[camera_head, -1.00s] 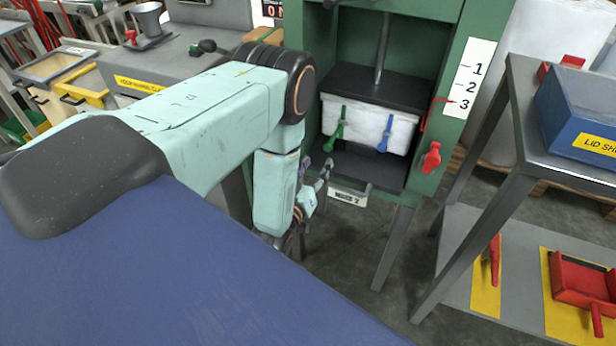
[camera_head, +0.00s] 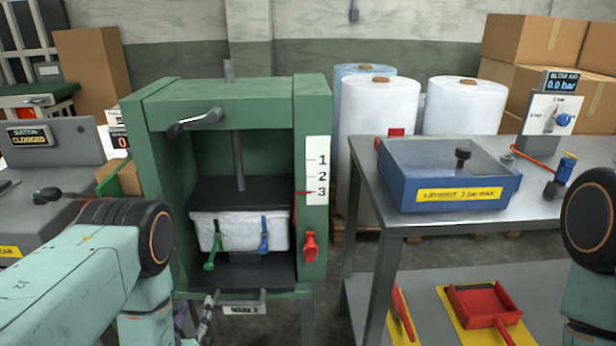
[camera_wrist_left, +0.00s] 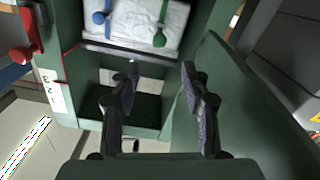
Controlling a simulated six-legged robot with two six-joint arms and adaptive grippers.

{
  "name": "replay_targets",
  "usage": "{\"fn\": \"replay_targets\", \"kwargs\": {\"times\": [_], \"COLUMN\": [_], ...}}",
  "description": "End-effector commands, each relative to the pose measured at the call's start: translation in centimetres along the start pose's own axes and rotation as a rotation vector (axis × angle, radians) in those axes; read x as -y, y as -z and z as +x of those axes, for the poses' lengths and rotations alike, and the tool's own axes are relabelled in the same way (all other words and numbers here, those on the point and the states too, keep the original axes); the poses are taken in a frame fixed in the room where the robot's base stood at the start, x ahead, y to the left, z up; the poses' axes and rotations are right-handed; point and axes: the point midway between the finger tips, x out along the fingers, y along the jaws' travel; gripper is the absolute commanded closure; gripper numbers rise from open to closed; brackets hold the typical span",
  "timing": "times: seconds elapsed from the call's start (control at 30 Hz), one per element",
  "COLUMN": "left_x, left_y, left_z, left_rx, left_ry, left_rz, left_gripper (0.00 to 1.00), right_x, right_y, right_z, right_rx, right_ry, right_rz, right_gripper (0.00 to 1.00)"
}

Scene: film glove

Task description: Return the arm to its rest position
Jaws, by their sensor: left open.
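My left arm (camera_head: 85,275) comes in from the left in the head view, in front of the green press. Its gripper (camera_head: 196,316) is low by the press's left front leg and partly cut off by the lower edge. In the left wrist view the two dark fingers of the left gripper (camera_wrist_left: 160,82) stand apart with nothing between them. Part of my right arm (camera_head: 590,255) shows at the right edge; its gripper is out of the picture.
The green press (camera_head: 310,120) holds a white wrapped block (camera_head: 238,217) with green and blue clips between dark plates. A red handle (camera_head: 310,246) juts from its right post. A steel table (camera_head: 400,216) with a blue lidded box (camera_head: 440,200) stands right. White rolls (camera_head: 380,125) stand behind.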

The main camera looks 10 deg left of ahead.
Motion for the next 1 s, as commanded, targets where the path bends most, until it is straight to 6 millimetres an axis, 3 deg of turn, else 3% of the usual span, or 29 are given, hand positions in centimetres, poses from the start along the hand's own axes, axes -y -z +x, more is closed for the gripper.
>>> {"fn": "replay_targets", "kwargs": {"times": [0.13,0.27,0.37,0.53,0.7,0.8,0.9,1.0], "left_x": [-0.4,-1.0,-1.4,-1.8,-1.7,-1.5,-1.3,-1.2], "left_y": [-1.6,-4.8,-7.5,-10.7,-11.1,-10.5,-9.8,-9.5], "left_z": [-0.6,-2.7,-5.7,-13.2,-21.8,-25.8,-28.3,-29.4], "left_rx": [0.108,0.327,0.537,0.922,1.28,1.433,1.529,1.572], "left_ry": [0.014,0.039,0.054,0.063,0.055,0.05,0.046,0.044], "left_rz": [0.015,0.05,0.092,0.182,0.276,0.317,0.343,0.354], "left_gripper": [0.54,0.54,0.54,0.54,0.54,0.54,0.54,0.54], "right_x": [0.0,0.0,0.0,0.0,0.0,0.0,0.0,0.0], "right_y": [0.0,0.0,0.0,0.0,0.0,0.0,0.0,0.0], "right_z": [0.0,0.0,0.0,0.0,0.0,0.0,0.0,0.0], "right_rx": [0.0,0.0,0.0,0.0,0.0,0.0,0.0,0.0], "right_ry": [0.0,0.0,0.0,0.0,0.0,0.0,0.0,0.0], "right_rz": [0.0,0.0,0.0,0.0,0.0,0.0,0.0,0.0], "right_gripper": [0.6,0.6,0.6,0.6,0.6,0.6,0.6,0.6]}}
